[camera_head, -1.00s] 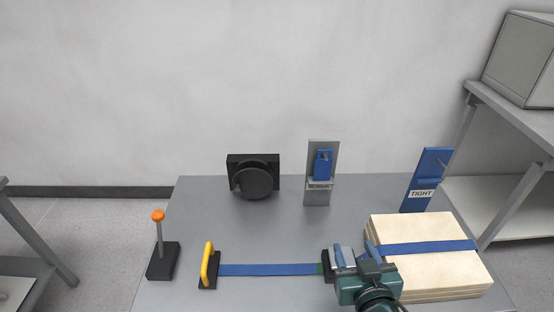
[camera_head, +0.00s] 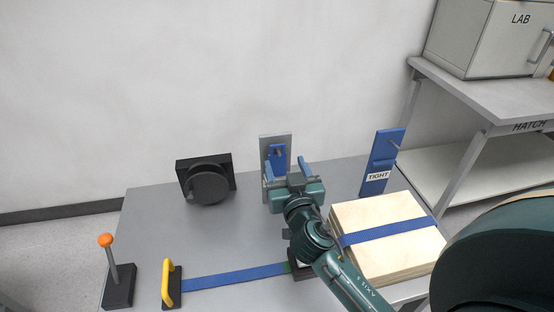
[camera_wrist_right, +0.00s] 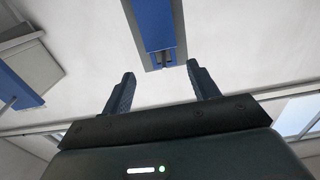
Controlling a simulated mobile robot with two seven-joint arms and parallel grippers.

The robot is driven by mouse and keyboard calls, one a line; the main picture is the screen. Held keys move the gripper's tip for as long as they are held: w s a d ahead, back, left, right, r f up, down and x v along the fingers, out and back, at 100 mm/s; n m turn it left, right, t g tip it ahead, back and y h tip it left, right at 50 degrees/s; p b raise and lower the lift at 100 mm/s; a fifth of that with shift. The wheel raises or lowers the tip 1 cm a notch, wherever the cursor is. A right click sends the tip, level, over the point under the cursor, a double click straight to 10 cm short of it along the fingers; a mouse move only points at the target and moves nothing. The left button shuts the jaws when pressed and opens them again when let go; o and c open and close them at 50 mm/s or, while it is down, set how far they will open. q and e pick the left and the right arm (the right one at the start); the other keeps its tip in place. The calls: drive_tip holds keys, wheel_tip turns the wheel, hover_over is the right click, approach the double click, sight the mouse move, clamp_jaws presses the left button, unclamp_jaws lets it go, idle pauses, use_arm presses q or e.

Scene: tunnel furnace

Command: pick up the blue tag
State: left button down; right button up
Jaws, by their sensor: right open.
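The blue tag (camera_head: 277,153) hangs on a peg on the upright grey board (camera_head: 264,146) at the back of the table. My right gripper (camera_head: 285,166) is just in front of the board, its fingers spread and nothing between them. It hides the lower part of the tag and board. In the right wrist view the tag (camera_wrist_right: 154,24) lies beyond the fingertips of the open right gripper (camera_wrist_right: 161,69), between their lines and apart from them. My left gripper is not in view.
A blue TIGHT board (camera_head: 384,158) with a peg stands to the right, behind a strapped wooden stack (camera_head: 375,213). A black crank unit (camera_head: 207,182) stands left. A yellow handle (camera_head: 170,283), blue strap (camera_head: 235,277) and orange-knobbed lever (camera_head: 108,262) are in front.

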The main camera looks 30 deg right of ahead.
sight(279, 151)
drive_tip(key=x, duration=0.1)
drive_tip(key=p+x, duration=0.1)
drive_tip(key=x, duration=0.2)
drive_tip(key=shift+w+a+r+p, duration=0.2)
drive_tip(key=shift+w+r+p, duration=0.1)
drive_tip(key=shift+w+d+f, duration=0.1)
drive_tip(key=shift+w, duration=0.35)
drive_tip(key=c, duration=1.1)
